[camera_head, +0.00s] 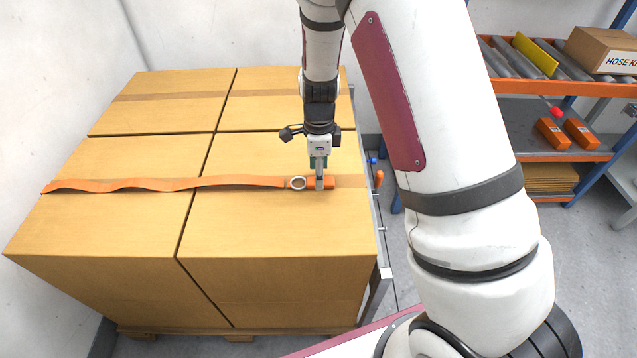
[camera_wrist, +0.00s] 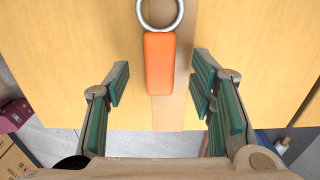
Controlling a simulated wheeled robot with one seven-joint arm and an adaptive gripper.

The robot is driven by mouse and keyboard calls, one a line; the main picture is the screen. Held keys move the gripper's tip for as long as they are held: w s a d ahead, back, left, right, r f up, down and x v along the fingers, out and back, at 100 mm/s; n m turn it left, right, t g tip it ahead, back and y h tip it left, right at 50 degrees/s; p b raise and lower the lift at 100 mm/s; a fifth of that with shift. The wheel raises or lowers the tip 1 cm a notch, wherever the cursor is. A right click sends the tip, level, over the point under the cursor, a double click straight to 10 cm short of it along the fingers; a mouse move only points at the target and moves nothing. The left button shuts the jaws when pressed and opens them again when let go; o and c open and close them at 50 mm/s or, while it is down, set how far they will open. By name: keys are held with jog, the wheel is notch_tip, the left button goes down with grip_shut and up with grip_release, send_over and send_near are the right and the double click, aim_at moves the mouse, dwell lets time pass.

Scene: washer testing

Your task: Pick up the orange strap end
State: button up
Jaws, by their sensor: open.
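The orange strap (camera_head: 150,184) lies across the tops of the cardboard boxes (camera_head: 285,235) from the left edge toward the right. Its end has a metal ring (camera_head: 298,183) and an orange block-like end piece (camera_head: 329,182). In the wrist view the orange end piece (camera_wrist: 160,62) lies between my finger pads, with the ring (camera_wrist: 160,10) at the top edge. My gripper (camera_head: 319,182) points down at the end piece. In the wrist view my gripper (camera_wrist: 160,95) is open, with a gap on each side of the end piece. Part of the end piece is hidden behind my fingers in the head view.
The boxes stand on a wooden pallet (camera_head: 240,336). A shelf rack at the right holds a cardboard box (camera_head: 603,50), a yellow plate (camera_head: 535,54) and orange boxes (camera_head: 553,133). An orange-handled item (camera_head: 379,179) is beside the stack's right edge. The box tops are otherwise clear.

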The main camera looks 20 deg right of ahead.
notch_tip(320, 180, down, 2)
jog(key=shift+f, duration=0.1)
grip_shut()
